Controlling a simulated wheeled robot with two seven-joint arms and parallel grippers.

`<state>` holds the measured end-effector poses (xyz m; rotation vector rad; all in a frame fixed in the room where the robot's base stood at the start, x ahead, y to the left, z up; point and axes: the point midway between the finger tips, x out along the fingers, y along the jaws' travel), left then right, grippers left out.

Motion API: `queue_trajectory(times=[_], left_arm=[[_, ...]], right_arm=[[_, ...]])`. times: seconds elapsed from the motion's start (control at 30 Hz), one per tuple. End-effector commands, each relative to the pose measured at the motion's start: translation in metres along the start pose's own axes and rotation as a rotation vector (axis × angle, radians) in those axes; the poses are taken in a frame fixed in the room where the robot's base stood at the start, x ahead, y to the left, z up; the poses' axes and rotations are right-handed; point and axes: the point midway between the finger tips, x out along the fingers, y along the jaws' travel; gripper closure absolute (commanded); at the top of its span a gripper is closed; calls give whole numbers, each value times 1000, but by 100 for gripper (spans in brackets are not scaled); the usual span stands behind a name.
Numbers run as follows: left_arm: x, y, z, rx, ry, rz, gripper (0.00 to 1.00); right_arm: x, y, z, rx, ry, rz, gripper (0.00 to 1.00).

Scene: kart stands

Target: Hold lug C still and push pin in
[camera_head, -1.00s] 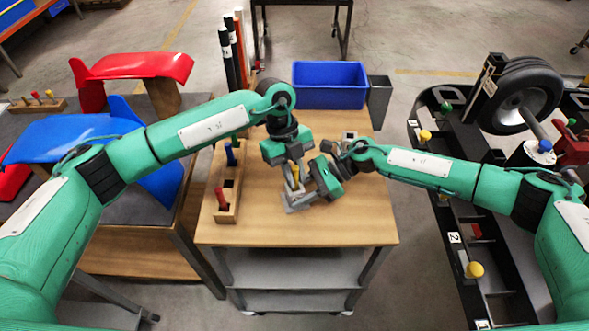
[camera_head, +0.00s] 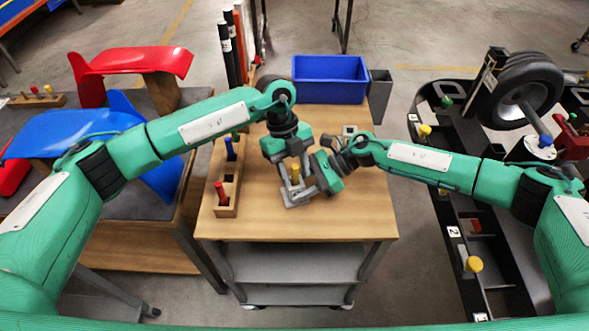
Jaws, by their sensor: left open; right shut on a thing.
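The lug (camera_head: 297,197), a grey metal piece, stands on the wooden cart top (camera_head: 350,215) near its middle. A yellow-headed pin (camera_head: 295,175) stands upright at the lug; how deep it sits I cannot tell. My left gripper (camera_head: 294,168) points down over the pin from above, open, with its fingers around or beside the yellow head. My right gripper (camera_head: 312,185) reaches in from the right, shut on the lug at its right side. The fingertips of both grippers are partly hidden by each other and by the gripper bodies.
A wooden pin rack (camera_head: 228,205) with red and blue pins stands at left on the cart. A blue bin (camera_head: 330,80) and a dark grey bin (camera_head: 379,95) stand at the back. A black kart frame (camera_head: 470,215) with a wheel (camera_head: 515,95) is at right.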

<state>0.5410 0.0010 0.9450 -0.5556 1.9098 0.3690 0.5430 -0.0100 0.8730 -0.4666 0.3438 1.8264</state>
Motion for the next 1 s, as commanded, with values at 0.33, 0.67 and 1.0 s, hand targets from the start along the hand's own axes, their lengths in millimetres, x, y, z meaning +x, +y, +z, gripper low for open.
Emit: queue_trajectory(times=[0.33, 0.67, 1.0], left_arm=[[-50, -1, 1, -1, -3, -4, 59], [-109, 0, 1, -1, -2, -2, 59], [-120, 0, 0, 0, 0, -1, 59]], right_arm=[[0, 1, -1, 1, 2, 1, 82], [0, 1, -2, 1, 2, 1, 82], [0, 1, -1, 1, 2, 1, 82]])
